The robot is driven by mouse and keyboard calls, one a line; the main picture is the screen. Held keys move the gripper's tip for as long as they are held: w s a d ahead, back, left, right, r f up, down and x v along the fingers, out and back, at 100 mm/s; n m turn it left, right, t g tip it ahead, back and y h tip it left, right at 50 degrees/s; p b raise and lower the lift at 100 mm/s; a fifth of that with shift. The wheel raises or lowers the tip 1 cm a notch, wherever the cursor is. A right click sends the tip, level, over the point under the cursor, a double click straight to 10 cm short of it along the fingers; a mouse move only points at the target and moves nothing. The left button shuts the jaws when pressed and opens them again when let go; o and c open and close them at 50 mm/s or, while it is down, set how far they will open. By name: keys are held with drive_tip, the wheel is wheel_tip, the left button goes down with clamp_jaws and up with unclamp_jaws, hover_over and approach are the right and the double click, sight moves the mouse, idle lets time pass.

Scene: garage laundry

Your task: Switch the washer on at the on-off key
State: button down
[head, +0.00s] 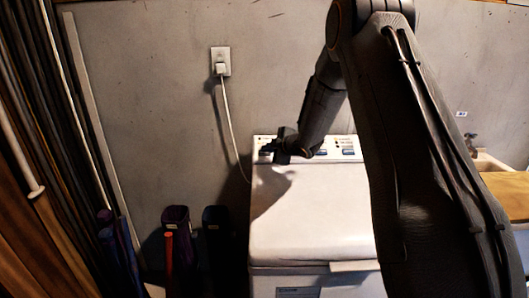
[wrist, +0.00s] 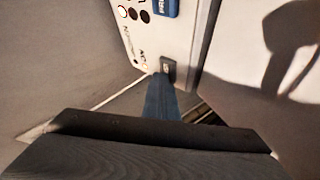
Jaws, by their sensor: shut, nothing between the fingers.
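The white washer (head: 310,215) stands against the wall in the head view, its lid closed and its control panel (head: 349,143) along the back. My gripper (head: 270,150) is shut and empty at the left end of that panel. In the wrist view the panel (wrist: 150,42) shows small round buttons, a blue key and a small dark key (wrist: 168,67), which looks like the on-off key. The shut fingers (wrist: 161,82) point at this dark key, and their tip overlaps its lower edge in the picture. I cannot tell whether they touch it. The gripper hides part of the panel in the head view.
A plugged-in cord (head: 231,120) hangs from the wall outlet (head: 220,61) behind the washer's left side. Dark upright items (head: 176,245) stand on the floor to the left. A sink with a tap (head: 470,143) and a wooden top (head: 506,192) are at the right.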

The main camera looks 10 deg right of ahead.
drive_tip(key=shift+s+r, duration=0.15)
drive_tip(key=shift+r, duration=0.4)
drive_tip(key=r+p, duration=0.1)
drive_tip(key=s+r+p, duration=0.1)
drive_tip(key=r, duration=0.1)
drive_tip(key=s+r+p, duration=0.1)
drive_tip(key=shift+a+r+p, duration=0.25)
drive_tip(key=shift+r+p, duration=0.05)
drive_tip(key=shift+r, duration=0.1)
idle(0.4)
